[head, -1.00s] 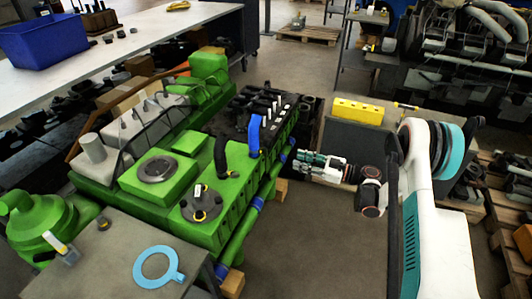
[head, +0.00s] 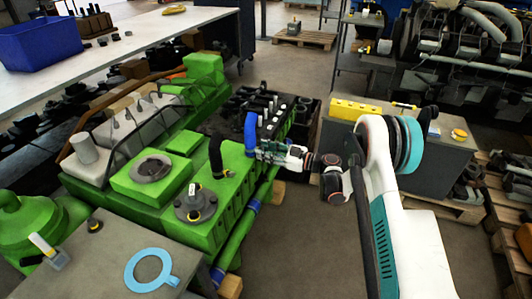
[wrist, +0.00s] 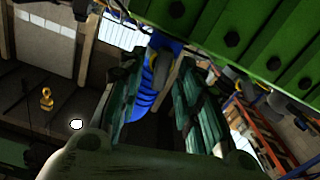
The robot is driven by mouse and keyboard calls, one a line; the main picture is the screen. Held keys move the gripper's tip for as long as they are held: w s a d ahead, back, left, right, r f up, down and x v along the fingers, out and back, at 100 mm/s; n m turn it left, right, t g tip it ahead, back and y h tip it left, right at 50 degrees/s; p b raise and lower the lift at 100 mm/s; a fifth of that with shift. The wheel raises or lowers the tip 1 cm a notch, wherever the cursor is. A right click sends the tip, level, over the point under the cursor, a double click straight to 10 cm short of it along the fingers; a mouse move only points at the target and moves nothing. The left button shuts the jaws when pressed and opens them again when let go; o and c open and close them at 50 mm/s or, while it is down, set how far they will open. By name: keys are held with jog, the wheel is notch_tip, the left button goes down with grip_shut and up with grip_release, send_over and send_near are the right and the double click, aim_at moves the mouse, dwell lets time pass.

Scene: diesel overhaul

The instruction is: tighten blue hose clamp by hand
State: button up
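The blue hose (head: 251,132) curves down to the side of the green engine (head: 232,210). My gripper (head: 264,151) is at its lower end, on its right side. In the wrist view the ribbed blue hose (wrist: 146,92) shows between and beyond the two teal fingers of my gripper (wrist: 158,108). The fingers are spread, with dark gaps around the hose; no firm contact is visible. I cannot make out the clamp separately from the hose; in the head view the gripper covers that spot.
A black hose (head: 216,157) stands left of the blue one. The green engine block (wrist: 250,40) hangs close over the fingers in the wrist view. A grey bench with a yellow block (head: 354,109) stands to the right. Open floor (head: 300,240) lies in front.

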grip_shut()
jog(key=shift+m, duration=0.4)
jog(key=shift+w+d+f+m, duration=0.1)
jog(key=shift+f+m, duration=0.15)
jog(key=shift+m, duration=4.65)
jog(key=shift+w+d+f+m, duration=0.1)
jog(key=shift+f+m, duration=0.1)
jog(key=shift+m, duration=4.7)
jog(key=shift+w+f+m, duration=0.1)
jog(key=shift+f+m, duration=0.15)
jog(key=shift+m, duration=4.65)
